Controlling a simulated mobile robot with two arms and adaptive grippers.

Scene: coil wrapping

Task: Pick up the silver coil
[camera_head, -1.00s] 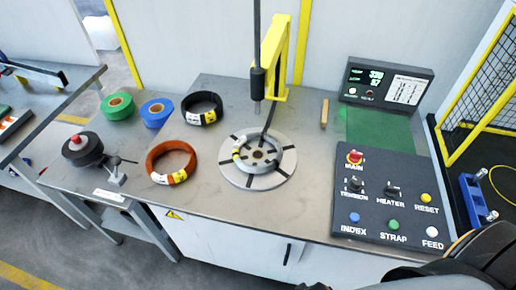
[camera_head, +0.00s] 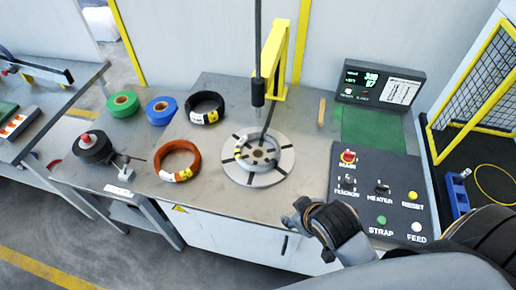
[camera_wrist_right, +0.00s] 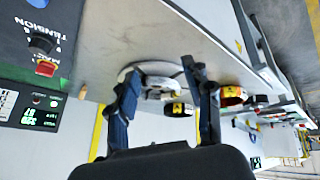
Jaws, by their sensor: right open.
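The silver coil (camera_head: 270,163) lies flat on the round slotted turntable (camera_head: 283,165), with a yellow-and-white label on its left side. In the right wrist view the coil (camera_wrist_right: 158,82) shows small, between the fingers. My right gripper (camera_head: 297,220) is in front of the turntable, near the table's front edge, apart from the coil. In the right wrist view its two fingers are spread and empty (camera_wrist_right: 162,85). My left gripper is out of view.
Orange (camera_head: 177,147), black (camera_head: 205,96), blue (camera_head: 160,103) and green (camera_head: 123,91) rolls lie left of the turntable. A yellow post and dark vertical rod (camera_head: 257,90) stand over it. A control panel (camera_head: 375,210) is at right, partly behind my arm.

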